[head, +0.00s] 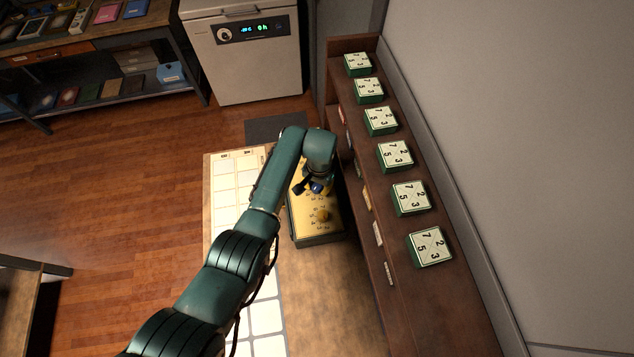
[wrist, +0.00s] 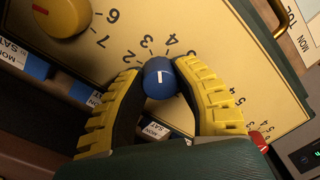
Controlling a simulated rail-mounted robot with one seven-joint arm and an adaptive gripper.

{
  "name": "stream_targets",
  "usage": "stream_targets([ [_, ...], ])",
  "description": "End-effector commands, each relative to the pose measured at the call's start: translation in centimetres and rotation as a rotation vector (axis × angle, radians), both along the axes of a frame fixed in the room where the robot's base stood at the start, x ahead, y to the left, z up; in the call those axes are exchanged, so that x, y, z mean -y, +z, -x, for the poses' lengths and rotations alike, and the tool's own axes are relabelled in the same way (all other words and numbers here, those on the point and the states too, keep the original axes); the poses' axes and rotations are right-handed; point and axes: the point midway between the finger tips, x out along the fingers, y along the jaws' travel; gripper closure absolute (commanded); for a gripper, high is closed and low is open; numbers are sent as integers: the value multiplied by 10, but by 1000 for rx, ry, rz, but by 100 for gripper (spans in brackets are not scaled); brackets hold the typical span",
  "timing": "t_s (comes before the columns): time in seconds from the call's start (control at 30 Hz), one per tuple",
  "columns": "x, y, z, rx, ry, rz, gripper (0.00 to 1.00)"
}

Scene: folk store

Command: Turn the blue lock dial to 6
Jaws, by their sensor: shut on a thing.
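The blue lock dial (wrist: 160,77) sits on the cream-yellow face of a dark green lock box (head: 318,239). It also shows in the head view, partly covered by my gripper (head: 312,187). In the wrist view my gripper (wrist: 159,70) has its yellow-ridged fingers closed on both sides of the dial. A short white mark shows on the dial's end. Printed digits such as 2, 3 and 4 show beyond the dial; others are hidden by the fingers, so I cannot tell exactly which number the mark meets.
A yellow dial (wrist: 56,14) with a red mark sits on the same face, at the wrist view's upper left. A red dial (wrist: 260,141) is partly hidden at right. A brown shelf (head: 438,308) bearing several numbered green blocks stands close to the box's right.

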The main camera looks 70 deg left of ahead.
Motion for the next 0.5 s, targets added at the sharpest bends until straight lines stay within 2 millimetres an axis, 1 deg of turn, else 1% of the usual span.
stream_targets([
  [0.5, 1, -1, 0, 1, -490, 1, 100],
])
